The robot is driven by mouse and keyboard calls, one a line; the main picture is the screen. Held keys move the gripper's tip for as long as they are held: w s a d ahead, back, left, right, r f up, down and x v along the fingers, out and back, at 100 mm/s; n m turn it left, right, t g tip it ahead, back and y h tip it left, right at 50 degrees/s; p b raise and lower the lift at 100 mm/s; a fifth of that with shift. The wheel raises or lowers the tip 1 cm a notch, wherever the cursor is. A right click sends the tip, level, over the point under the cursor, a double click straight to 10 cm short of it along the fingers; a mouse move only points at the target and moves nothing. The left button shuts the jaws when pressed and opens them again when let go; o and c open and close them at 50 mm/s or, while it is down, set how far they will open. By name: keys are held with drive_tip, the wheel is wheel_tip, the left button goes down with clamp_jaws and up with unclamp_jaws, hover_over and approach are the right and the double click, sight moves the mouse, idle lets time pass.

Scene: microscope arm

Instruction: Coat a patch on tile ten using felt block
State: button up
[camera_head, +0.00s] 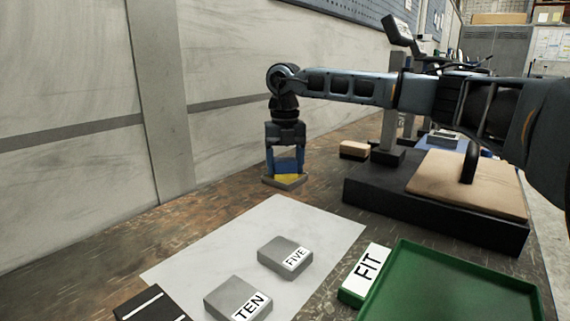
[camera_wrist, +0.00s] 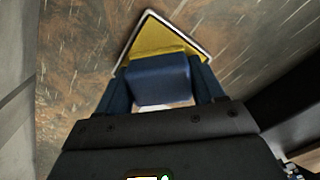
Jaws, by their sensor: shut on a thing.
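My gripper (camera_head: 285,168) is at the far end of the bench and points down. It is shut on a blue block, taken to be the felt block (camera_wrist: 160,80), which shows between the fingers in the wrist view. The block is over a shallow pale-rimmed pad with a yellow surface (camera_wrist: 152,38), also visible in the head view (camera_head: 286,179). I cannot tell whether the block's hidden underside touches the yellow. Tile ten (camera_head: 227,292) is a grey slab labelled TEN, lying on the white sheet well in front of my gripper. No yellow shows on it.
A grey tile labelled FIVE (camera_head: 279,252) lies behind tile ten on the white sheet (camera_head: 203,246). A green tray (camera_head: 447,287) with a FIT label is at the right. A black base with a tan top (camera_head: 470,185) stands behind it. A black striped piece is at front left.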

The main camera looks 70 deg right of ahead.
sight(284, 159)
drive_tip(key=shift+r+p, duration=1.95)
drive_tip(key=shift+r, duration=1.65)
drive_tip(key=shift+w+r, duration=0.1)
drive_tip(key=shift+r, duration=0.1)
drive_tip(key=shift+f, duration=0.1)
wheel_tip(284, 159, down, 3)
drive_tip(key=b, duration=0.3)
drive_tip(key=shift+f, duration=0.15)
